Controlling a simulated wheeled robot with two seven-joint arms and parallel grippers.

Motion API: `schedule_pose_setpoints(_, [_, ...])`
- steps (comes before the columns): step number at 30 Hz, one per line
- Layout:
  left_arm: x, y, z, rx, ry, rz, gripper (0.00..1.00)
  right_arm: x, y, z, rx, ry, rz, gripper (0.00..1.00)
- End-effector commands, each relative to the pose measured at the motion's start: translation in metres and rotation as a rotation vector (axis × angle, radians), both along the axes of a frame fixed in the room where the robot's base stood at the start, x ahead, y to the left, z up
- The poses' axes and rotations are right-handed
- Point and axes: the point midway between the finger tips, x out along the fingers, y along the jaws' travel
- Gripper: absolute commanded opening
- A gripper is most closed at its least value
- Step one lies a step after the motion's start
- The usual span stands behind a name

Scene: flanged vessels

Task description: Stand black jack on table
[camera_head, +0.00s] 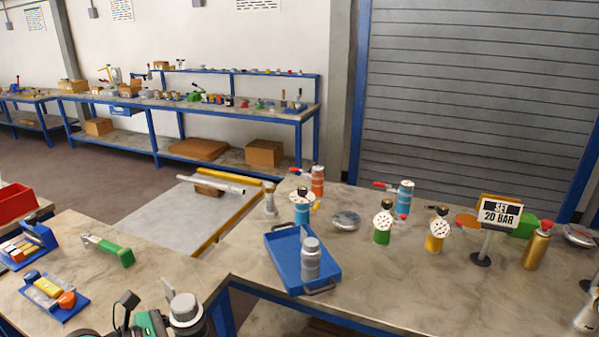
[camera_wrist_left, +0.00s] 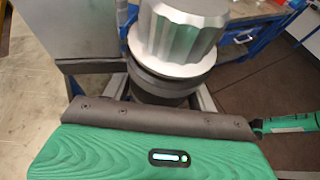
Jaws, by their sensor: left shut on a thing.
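The black jack (camera_head: 184,306) has a fluted silver cap over a dark body. It is at the bottom of the head view and also fills the top middle of the left wrist view (camera_wrist_left: 180,30). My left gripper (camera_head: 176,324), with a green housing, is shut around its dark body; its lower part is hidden. The jack looks upright and is in front of the inner corner of the workbench table (camera_head: 400,290). I cannot tell its height relative to the tabletop. My right gripper is not in view.
A blue tray (camera_head: 275,252) holding a grey capped jack (camera_head: 310,262) is near the corner. Behind it stand a blue gauge (camera_head: 302,208), a green gauge (camera_head: 382,225), a yellow gauge (camera_head: 436,232) and a "SET 20 BAR" sign (camera_head: 499,212). The tabletop right of the tray is clear.

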Motion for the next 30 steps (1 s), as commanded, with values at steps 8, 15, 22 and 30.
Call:
schedule_pose_setpoints(8, [0.0001,-0.0072,-0.003,0.006,0.0,0.135,0.11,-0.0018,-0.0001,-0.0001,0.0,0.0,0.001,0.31])
schedule_pose_setpoints(15, [0.0004,-0.006,-0.0016,0.003,-0.001,0.321,0.11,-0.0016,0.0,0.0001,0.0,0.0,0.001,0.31])
schedule_pose_setpoints(22, [-0.0001,-0.0009,0.0018,-0.004,-0.003,0.429,0.11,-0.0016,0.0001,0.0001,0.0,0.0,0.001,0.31])
schedule_pose_setpoints(30, [-0.0001,0.0006,0.0018,-0.003,-0.004,0.446,0.11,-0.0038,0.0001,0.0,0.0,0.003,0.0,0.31])
